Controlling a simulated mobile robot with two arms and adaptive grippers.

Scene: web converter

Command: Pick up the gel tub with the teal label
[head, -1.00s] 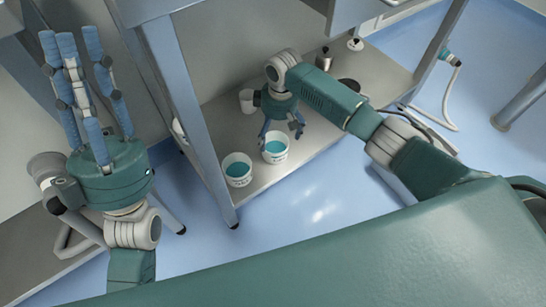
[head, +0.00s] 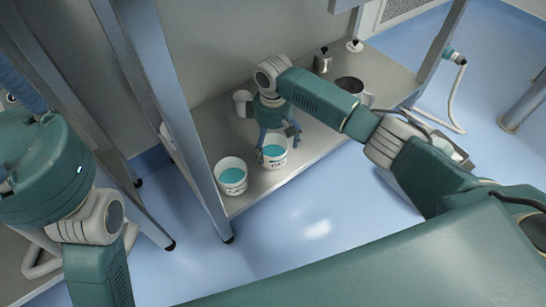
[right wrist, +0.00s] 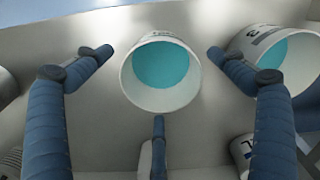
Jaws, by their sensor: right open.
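Two white tubs with teal gel inside stand on the low shelf. The right-hand tub (head: 274,161) is under my right gripper (head: 278,140); the left-hand tub (head: 232,186) stands close beside it. Both show dark lettering; I cannot make out which has a teal label. In the right wrist view, one tub (right wrist: 160,98) lies between the spread fingers of the right gripper (right wrist: 159,62), which is open and holds nothing. The second tub (right wrist: 262,42) is partly behind a finger. My left gripper (head: 20,85) is at the left edge, its fingers mostly cut off.
A white cup (head: 242,98) stands behind the right gripper. A metal jug (head: 352,88) and a small metal container (head: 322,61) stand farther right on the shelf (head: 310,150). A grey post (head: 190,130) rises just left of the tubs.

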